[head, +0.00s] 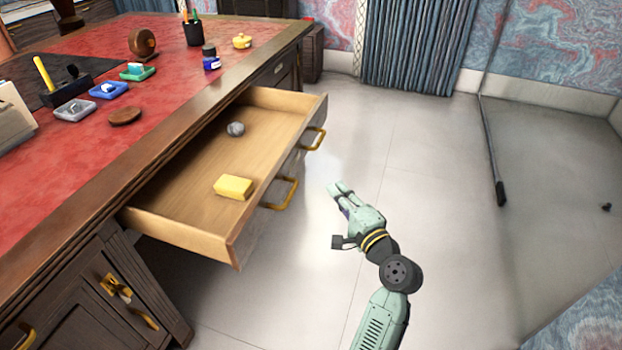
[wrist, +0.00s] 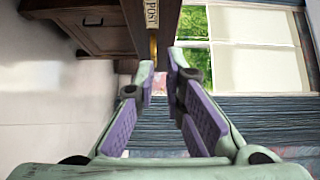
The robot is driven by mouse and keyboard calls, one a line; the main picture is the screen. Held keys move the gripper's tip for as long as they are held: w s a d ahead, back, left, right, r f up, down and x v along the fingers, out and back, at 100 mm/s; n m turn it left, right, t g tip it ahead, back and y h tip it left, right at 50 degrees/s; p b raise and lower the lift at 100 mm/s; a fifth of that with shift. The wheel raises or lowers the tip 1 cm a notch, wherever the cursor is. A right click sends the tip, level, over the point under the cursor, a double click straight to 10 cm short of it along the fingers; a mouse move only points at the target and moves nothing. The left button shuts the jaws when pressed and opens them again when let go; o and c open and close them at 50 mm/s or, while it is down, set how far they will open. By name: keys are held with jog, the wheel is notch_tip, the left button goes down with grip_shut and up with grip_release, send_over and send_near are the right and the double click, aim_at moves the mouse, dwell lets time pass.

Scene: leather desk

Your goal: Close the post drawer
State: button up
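The post drawer (head: 180,215) is a wooden drawer pulled well out from the desk, with two brass handles (head: 280,192) on its front. In the wrist view, a "POST" label (wrist: 151,15) shows on the drawer front, with a brass handle (wrist: 153,45) below it in the picture. A grey ball (head: 236,129) and a yellow block (head: 233,187) lie inside the drawer. My gripper (head: 340,188) is in front of the drawer, to its right in the head view, apart from the handles. In the wrist view, its fingers (wrist: 162,68) have a gap between them and hold nothing.
The red desk top (head: 165,70) carries a pen cup (head: 193,32), small dishes and a wooden tape-like roll (head: 142,43). The pale floor (head: 410,150) around my arm is clear. A dark rod (head: 494,160) is at the right. A blue curtain (head: 415,45) hangs at the back.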

jog(key=shift+w+a, duration=0.1)
jog(key=shift+w, duration=0.15)
jog(key=shift+c, duration=0.6)
jog(key=p+x, duration=0.2)
jog(key=x, duration=0.8)
jog(key=shift+a, duration=0.1)
grip_shut()
jog(key=shift+w+a+p, duration=0.2)
jog(key=shift+a+p, duration=0.1)
jog(key=shift+a, duration=0.55)
jog(key=shift+w+a+p, duration=0.15)
jog(key=shift+a+p, duration=0.1)
jog(key=shift+a, duration=0.6)
